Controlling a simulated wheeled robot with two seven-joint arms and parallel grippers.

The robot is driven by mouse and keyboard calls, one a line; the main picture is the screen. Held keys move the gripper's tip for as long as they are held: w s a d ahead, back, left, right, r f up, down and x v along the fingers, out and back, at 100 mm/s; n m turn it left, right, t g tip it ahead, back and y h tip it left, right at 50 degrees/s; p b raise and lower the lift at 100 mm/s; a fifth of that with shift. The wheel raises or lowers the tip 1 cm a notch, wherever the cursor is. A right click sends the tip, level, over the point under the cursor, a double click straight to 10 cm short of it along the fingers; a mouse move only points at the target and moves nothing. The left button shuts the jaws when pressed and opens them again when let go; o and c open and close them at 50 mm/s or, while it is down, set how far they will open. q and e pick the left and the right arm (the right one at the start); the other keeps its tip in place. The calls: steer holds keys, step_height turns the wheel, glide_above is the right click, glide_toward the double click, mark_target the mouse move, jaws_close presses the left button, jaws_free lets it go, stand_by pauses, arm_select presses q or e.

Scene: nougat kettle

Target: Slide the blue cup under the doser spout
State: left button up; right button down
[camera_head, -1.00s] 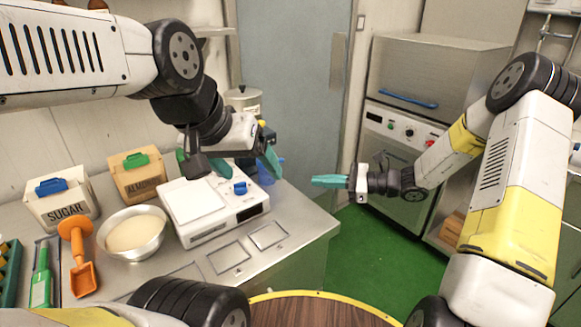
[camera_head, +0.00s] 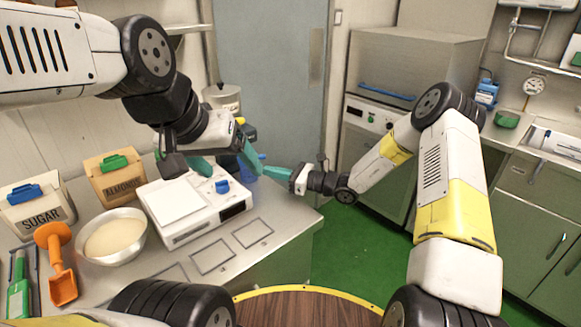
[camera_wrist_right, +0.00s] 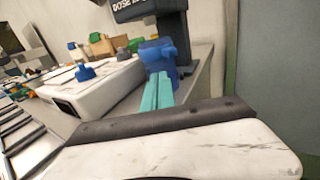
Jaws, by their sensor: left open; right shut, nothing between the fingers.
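The blue cup (camera_head: 258,157) stands near the far right end of the steel counter, partly hidden behind my left gripper's finger. It also shows in the right wrist view (camera_wrist_right: 160,52), straight ahead of the fingertips. The dark doser (camera_wrist_right: 152,10) stands just behind the cup there; its spout cannot be made out. My right gripper (camera_head: 262,171) is shut and empty, pointing left, its tips at the cup; I cannot tell if they touch. My left gripper (camera_head: 222,165) is open and empty, its teal fingers apart above the scale's back edge.
A white scale (camera_head: 190,208) with a blue knob (camera_head: 222,186) is left of the cup. A bowl of powder (camera_head: 112,238), an orange scoop (camera_head: 58,262), and sugar (camera_head: 38,208) and almonds (camera_head: 117,176) bins stand further left. The counter's right edge is close to the cup.

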mark_target(257, 180)
steer(key=shift+x, duration=1.15)
steer(key=shift+x, duration=1.55)
steer(key=shift+d, duration=0.1)
steer(key=shift+d, duration=0.1)
